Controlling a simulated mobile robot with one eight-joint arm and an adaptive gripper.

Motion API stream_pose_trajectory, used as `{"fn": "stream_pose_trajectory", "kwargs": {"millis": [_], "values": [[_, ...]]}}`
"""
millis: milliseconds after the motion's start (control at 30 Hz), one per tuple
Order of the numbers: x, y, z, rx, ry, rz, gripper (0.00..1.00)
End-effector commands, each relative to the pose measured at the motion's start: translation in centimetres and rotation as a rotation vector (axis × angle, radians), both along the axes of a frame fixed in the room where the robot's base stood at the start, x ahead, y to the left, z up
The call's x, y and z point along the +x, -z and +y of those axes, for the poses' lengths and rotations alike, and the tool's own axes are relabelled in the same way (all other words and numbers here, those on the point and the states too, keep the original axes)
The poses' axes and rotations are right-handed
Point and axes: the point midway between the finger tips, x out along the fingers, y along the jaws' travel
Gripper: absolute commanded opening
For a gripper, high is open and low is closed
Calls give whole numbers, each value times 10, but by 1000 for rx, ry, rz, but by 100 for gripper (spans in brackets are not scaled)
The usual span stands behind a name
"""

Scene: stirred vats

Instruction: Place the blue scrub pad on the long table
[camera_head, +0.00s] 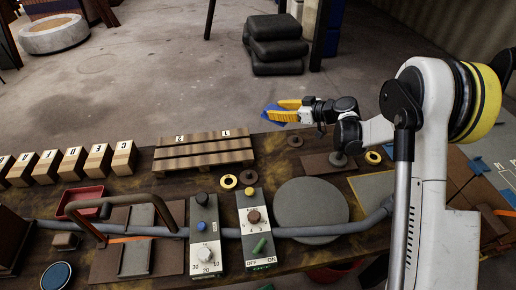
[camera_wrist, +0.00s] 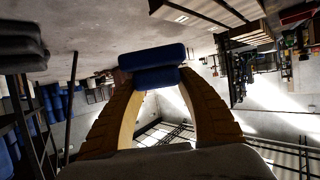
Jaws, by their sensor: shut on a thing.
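The blue scrub pad (camera_head: 272,115) is in my gripper (camera_head: 284,109), whose yellow fingers are shut on it. In the wrist view the blue pad (camera_wrist: 153,65) sits between the fingertips of my gripper (camera_wrist: 158,75), clear of any surface. The long table (camera_head: 272,177) is dark, worn wood and runs across the lower part of the head view. My gripper appears just past its far edge, with floor behind it; its exact height above the table is hard to tell.
A slatted wooden rack (camera_head: 203,150) and lettered blocks (camera_head: 98,158) line the table's far side. Two control boxes (camera_head: 204,232), a round grey disc (camera_head: 311,207), a red tray (camera_head: 82,201) and a grey pipe (camera_head: 330,230) crowd the middle. Dark sacks (camera_head: 275,45) stand beyond.

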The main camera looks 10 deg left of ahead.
Motion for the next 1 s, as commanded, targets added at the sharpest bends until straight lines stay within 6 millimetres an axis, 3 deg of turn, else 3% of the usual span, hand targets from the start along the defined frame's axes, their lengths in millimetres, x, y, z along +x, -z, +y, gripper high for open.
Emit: {"fn": "stream_pose_trajectory", "kwargs": {"millis": [33, 200, 333, 633, 833, 1000], "values": [[0, 18, 0, 0, 0, 0, 13], [0, 70, -1, 0, 1, 0, 13], [0, 100, -1, 0, 2, 0, 13], [0, 126, -1, 0, 2, 0, 13], [0, 159, -1, 0, 2, 0, 13], [0, 163, -1, 0, 2, 0, 13]]}}
